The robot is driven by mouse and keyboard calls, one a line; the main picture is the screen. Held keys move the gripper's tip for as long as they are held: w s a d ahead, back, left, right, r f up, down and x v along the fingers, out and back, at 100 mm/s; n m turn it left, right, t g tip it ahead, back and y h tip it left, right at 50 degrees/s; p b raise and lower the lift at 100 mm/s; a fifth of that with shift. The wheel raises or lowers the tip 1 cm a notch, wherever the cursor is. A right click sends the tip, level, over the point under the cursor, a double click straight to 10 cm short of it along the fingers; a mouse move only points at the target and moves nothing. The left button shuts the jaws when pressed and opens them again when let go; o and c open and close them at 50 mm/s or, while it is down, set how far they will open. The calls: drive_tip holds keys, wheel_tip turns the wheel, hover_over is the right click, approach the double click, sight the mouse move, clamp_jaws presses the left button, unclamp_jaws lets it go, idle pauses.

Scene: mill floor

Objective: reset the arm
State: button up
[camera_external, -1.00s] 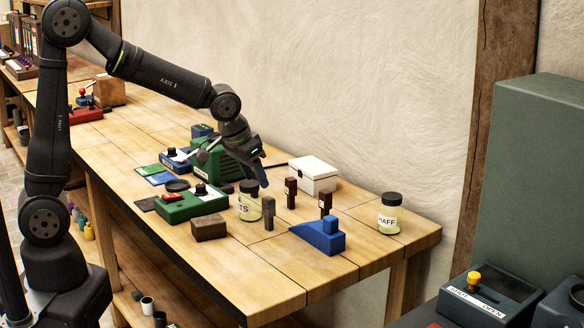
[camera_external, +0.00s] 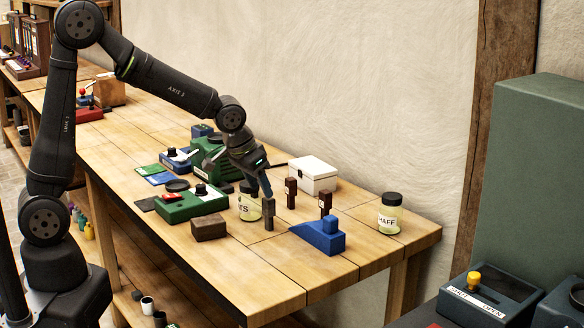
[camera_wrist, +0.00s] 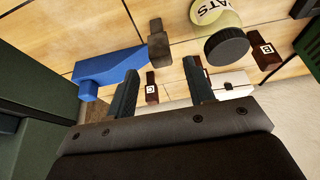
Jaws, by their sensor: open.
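My gripper (camera_external: 266,187) is open and empty. It points down above the bench, close to the jar marked ATS (camera_external: 247,206) and a plain dark peg (camera_external: 268,214). In the wrist view its two fingers (camera_wrist: 161,68) stand apart with nothing between their tips. That view also shows the dark peg (camera_wrist: 158,48) just past the fingertips and the jar's black lid (camera_wrist: 228,47) to the right. Whether a finger touches the peg or the jar I cannot tell.
Two brown lettered pegs (camera_external: 291,193) (camera_external: 325,204), a blue stepped block (camera_external: 320,238), a white box (camera_external: 313,175) and a HAFF jar (camera_external: 389,214) stand nearby. A green control box (camera_external: 190,204) and a brown block (camera_external: 209,228) lie left. The bench's front is clear.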

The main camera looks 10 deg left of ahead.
sight(268, 205)
drive_tip(key=x, duration=0.7)
drive_tip(key=shift+f, duration=0.35)
drive_tip(key=shift+r, duration=0.2)
